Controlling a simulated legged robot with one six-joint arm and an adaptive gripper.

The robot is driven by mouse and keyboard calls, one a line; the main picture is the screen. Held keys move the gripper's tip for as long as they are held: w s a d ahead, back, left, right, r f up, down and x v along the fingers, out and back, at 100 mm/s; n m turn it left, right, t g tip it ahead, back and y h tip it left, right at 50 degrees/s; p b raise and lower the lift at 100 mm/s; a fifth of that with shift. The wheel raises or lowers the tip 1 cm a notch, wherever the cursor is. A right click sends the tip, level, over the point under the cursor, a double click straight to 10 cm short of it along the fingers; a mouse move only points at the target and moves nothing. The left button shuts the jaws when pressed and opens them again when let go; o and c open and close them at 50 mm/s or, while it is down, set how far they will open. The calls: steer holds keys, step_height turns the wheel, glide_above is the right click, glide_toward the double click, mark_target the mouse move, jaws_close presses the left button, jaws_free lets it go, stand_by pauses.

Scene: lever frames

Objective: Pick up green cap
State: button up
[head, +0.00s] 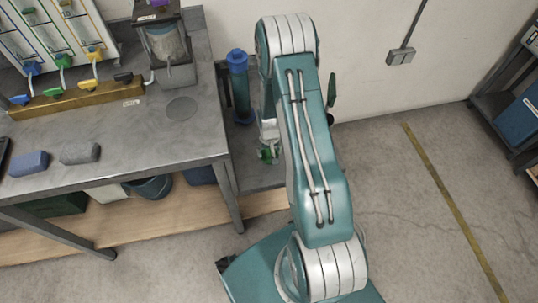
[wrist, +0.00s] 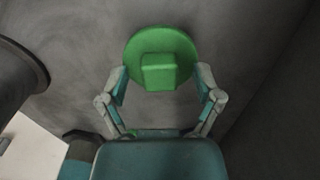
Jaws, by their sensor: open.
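The green cap (wrist: 160,58) is a round disc with a square knob facing the wrist camera. In the wrist view it lies at upper centre against a dark grey surface. My gripper (wrist: 161,76) is open, with one finger to each side of the cap's lower part and the knob between them. I cannot tell whether the fingers touch it. In the head view my gripper (head: 268,138) points down behind my arm, over a low grey shelf beside the bench. A small green patch, probably the cap (head: 265,154), shows at its tip; the rest is hidden.
A blue cylinder (head: 240,88) stands close left of my gripper. The grey workbench (head: 150,130) is further left, carrying a pump-like unit (head: 168,50), colored valves and two blocks. A wall is behind. Open floor (head: 400,200) lies to the right.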

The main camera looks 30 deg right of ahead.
steer(key=shift+d, duration=0.2)
steer(key=shift+a, duration=0.3)
jaws_close()
steer(key=shift+s, duration=0.1)
